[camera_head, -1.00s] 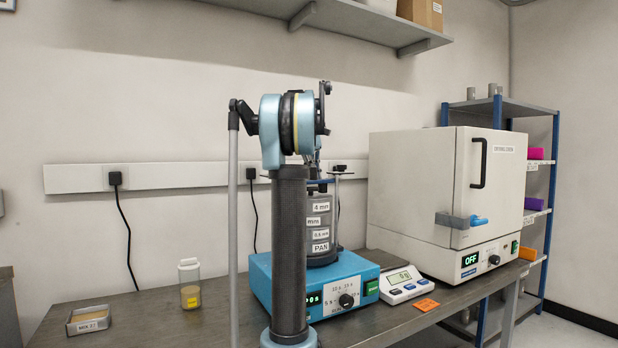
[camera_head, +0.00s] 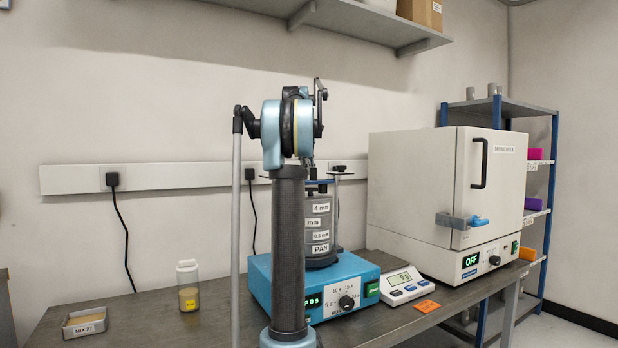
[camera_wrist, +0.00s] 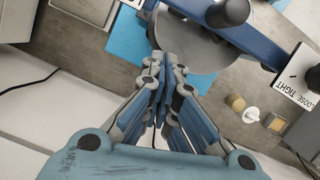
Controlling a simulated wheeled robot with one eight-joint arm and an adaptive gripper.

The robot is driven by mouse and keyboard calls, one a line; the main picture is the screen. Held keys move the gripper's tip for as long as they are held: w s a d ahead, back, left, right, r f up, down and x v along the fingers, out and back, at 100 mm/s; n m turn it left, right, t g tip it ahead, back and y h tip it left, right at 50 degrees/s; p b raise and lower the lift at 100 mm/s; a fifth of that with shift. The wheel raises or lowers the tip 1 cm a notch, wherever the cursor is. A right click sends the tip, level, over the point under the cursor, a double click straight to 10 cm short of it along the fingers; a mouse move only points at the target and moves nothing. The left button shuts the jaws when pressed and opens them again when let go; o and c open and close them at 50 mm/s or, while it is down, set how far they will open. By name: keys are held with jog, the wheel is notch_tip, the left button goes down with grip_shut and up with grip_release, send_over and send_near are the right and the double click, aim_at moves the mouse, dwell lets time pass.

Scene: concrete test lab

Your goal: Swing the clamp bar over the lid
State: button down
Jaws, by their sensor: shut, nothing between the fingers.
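The sieve stack (camera_head: 318,222), with labels including 4 mm and PAN, stands on the blue shaker base (camera_head: 350,280). In the wrist view the grey round lid (camera_wrist: 190,60) shows beneath the blue clamp bar (camera_wrist: 262,46), which crosses the disc's upper part and carries a black knob (camera_wrist: 228,12). In the head view the bar (camera_head: 322,182) is a thin blue strip above the stack, partly hidden by my arm. My gripper (camera_wrist: 165,58) is shut and empty, its fingertips at the disc's left edge in the wrist view. I cannot tell whether they touch it.
A LOOSE/TIGHT sign (camera_wrist: 300,75) sits at the bar's right end. A jar (camera_head: 188,287) and a small tray (camera_head: 85,322) stand on the bench at left. A scale (camera_head: 402,285) and drying oven (camera_head: 450,190) stand at right. The left bench is mostly clear.

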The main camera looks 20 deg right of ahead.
jog(key=v, duration=0.8)
jog(key=shift+w+d, duration=0.15)
jog(key=shift+d, duration=0.05)
